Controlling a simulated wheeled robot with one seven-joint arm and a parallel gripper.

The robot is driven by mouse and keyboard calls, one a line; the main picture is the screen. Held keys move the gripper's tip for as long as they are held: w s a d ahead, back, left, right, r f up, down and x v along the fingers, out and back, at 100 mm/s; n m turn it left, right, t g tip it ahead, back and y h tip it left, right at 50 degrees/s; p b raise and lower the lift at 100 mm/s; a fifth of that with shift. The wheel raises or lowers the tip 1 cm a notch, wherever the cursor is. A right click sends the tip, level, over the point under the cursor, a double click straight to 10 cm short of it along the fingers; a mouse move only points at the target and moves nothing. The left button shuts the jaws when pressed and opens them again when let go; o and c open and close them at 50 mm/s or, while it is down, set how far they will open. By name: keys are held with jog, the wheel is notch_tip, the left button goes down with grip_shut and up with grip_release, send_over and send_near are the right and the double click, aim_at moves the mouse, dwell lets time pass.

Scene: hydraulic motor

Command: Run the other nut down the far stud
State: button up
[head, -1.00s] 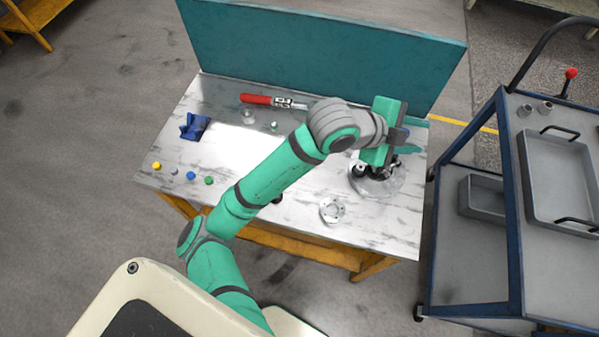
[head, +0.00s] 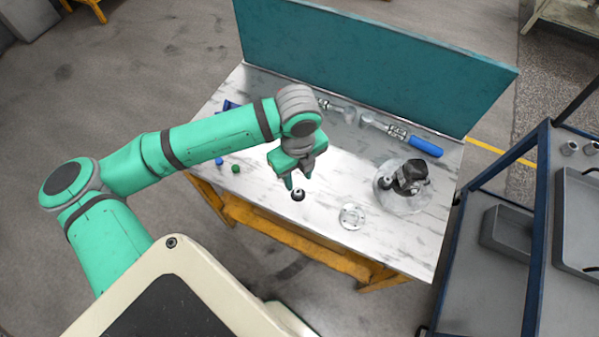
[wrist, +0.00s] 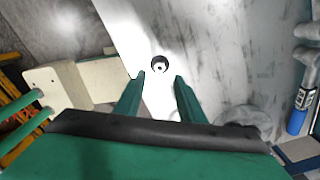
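A small dark, round nut-like piece (head: 297,195) with a light centre lies near the table's front edge. It also shows in the wrist view (wrist: 160,64), just beyond and between my fingertips. My gripper (head: 297,181) is open and empty, pointing down a little above this piece, fingers apart on either side in the wrist view (wrist: 160,80). The dark motor (head: 412,172) stands on a round, pale base (head: 402,206) at the table's right. A small dark knob-like part is at its left foot. I cannot make out the far stud.
A pale flanged disc (head: 352,216) lies between the nut and motor. A blue-handled tool (head: 425,146) lies at the back right. Blue (head: 219,161) and green (head: 235,169) caps sit at left. A teal panel (head: 370,60) closes the back; a blue cart (head: 540,220) stands right.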

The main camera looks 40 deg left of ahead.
aim_at(298, 192)
jog(key=shift+w+f, duration=0.1)
jog(key=shift+f, duration=0.35)
jog(key=f, duration=0.2)
jog(key=shift+s+f, duration=0.3)
jog(key=shift+w+f, duration=0.15)
jog(key=shift+f, duration=2.1)
jog(key=shift+w+d, duration=0.1)
jog(key=c, duration=0.4)
jog(key=shift+c, duration=0.8)
jog(key=shift+r, duration=3)
